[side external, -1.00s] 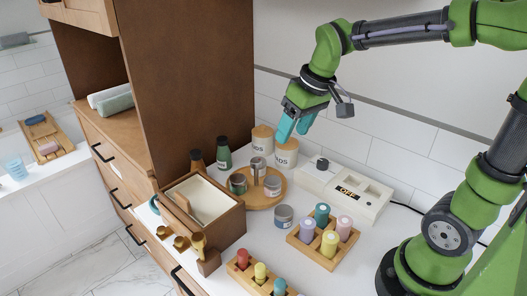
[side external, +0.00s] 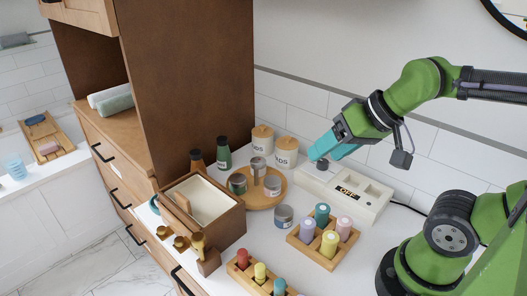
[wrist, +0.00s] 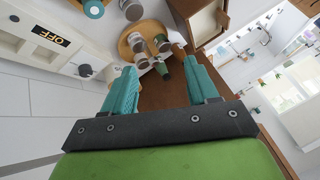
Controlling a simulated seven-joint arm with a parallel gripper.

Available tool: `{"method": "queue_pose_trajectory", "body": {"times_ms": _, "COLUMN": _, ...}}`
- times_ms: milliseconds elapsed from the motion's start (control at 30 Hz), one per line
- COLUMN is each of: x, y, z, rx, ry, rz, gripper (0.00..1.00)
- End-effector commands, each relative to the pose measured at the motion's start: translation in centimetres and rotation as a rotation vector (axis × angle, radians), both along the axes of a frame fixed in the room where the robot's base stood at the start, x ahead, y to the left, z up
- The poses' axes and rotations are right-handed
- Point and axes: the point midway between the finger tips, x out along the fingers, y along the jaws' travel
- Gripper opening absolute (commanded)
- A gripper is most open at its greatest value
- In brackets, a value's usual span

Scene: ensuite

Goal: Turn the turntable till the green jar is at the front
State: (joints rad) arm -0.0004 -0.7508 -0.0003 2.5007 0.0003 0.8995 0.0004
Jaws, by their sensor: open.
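The turntable is a round wooden tray (side external: 262,205) on the white counter, also in the wrist view (wrist: 124,46). In the side view, a grey-lidded jar with a greenish side (side external: 238,184) stands at its left; I take it for the green jar. Another grey-lidded jar (side external: 272,186) stands at the right and a taller grey piece (side external: 258,166) rises near the middle. Labels are too small to read. My gripper (side external: 318,154) is open and empty, up and right of the turntable, above the white switch box, touching nothing. Its spread teal fingers show in the wrist view (wrist: 163,88).
Two lidded canisters (side external: 286,153) and a green bottle (side external: 223,153) stand behind the turntable. A wooden box (side external: 225,222) is left, a blue-labelled jar (side external: 284,216) in front, and a white box reading OFF (side external: 372,208) right. A wooden rack of bottles (side external: 308,250) is at front right.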

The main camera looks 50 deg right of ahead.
Motion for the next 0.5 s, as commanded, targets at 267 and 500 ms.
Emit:
{"method": "queue_pose_trajectory", "body": {"times_ms": 267, "x": 2.1, "y": 0.5, "z": -1.0, "rx": -0.010, "ry": 0.089, "rz": 0.041, "gripper": 0.58}}
{"method": "queue_pose_trajectory", "body": {"times_ms": 500, "x": 9.7, "y": -0.3, "z": -0.9, "rx": -0.144, "ry": 0.204, "rz": 0.116, "gripper": 0.58}}
